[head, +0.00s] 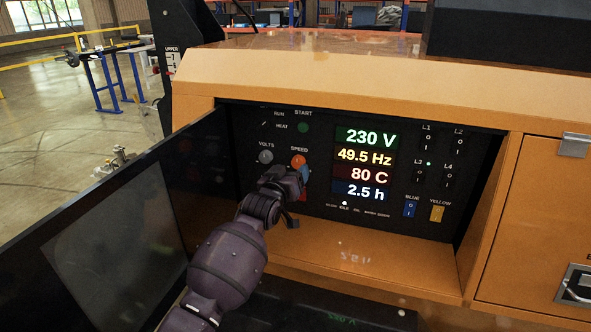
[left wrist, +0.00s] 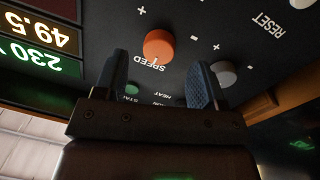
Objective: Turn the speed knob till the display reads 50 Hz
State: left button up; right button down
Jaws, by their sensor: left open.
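The orange-red speed knob (head: 299,160) is on the black control panel, under the SPEED label. It also shows in the left wrist view (left wrist: 158,46). The display's frequency line (head: 366,156) reads 49.5 Hz. My left gripper (head: 302,170) is at the panel, just below the knob in the head view. In the left wrist view its two blue fingers (left wrist: 161,62) are open, with the knob lying ahead, between the fingertips. A gap shows on both sides, and neither finger seems to touch it. My right gripper is not in view.
A grey volts knob (head: 265,156) sits left of the speed knob, and a green START button (head: 303,127) above. The display also shows 230 V, 80 C and 2.5 h. An open dark door (head: 120,235) stands at the left. An orange ledge (head: 350,255) runs below the panel.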

aim_at(297, 165)
pick_arm(q)
jog(key=shift+x, duration=0.95)
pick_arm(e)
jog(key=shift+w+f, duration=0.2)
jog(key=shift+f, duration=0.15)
pick_arm(q)
jog(key=shift+w+d+f+b, duration=0.1)
jog(key=shift+w+d+b, duration=0.1)
jog(key=shift+w+b, duration=0.25)
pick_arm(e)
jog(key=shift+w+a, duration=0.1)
pick_arm(q)
jog(key=shift+w, duration=0.15)
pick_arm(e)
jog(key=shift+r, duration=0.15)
